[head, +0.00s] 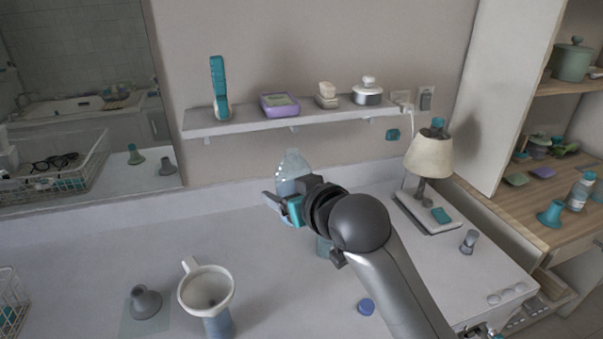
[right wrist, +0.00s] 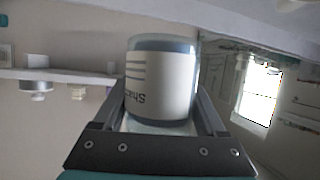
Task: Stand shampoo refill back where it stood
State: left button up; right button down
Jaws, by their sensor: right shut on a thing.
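The shampoo refill (head: 291,168) is a clear, bluish bottle with a white label, seen in the head view in front of the wall, below the shelf. My right gripper (head: 287,206) is shut on it, and its fingers and wrist hide the lower part. In the right wrist view the bottle (right wrist: 160,85) sits between the two fingers, its label lettering upside down in the picture. I cannot tell whether its base touches the counter. My left gripper is in neither view.
The wall shelf (head: 250,124) holds several items above the bottle. A mug-like cup (head: 208,291) and a grey cone (head: 145,302) stand front left on the counter. A lamp (head: 430,157) stands right. The counter's left middle is clear.

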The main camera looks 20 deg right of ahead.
jog(key=s+f+n+y+p, duration=0.2)
jog(key=s+f+p, duration=0.1)
jog(key=f, duration=1.6)
jog(key=shift+s+d+g+y+p, duration=0.3)
jog(key=shift+s+d+g+y, duration=0.1)
jog(key=shift+s+d, duration=0.1)
notch_tip(320, 180, down, 6)
jog(key=b, duration=0.4)
jog(key=shift+r, duration=0.15)
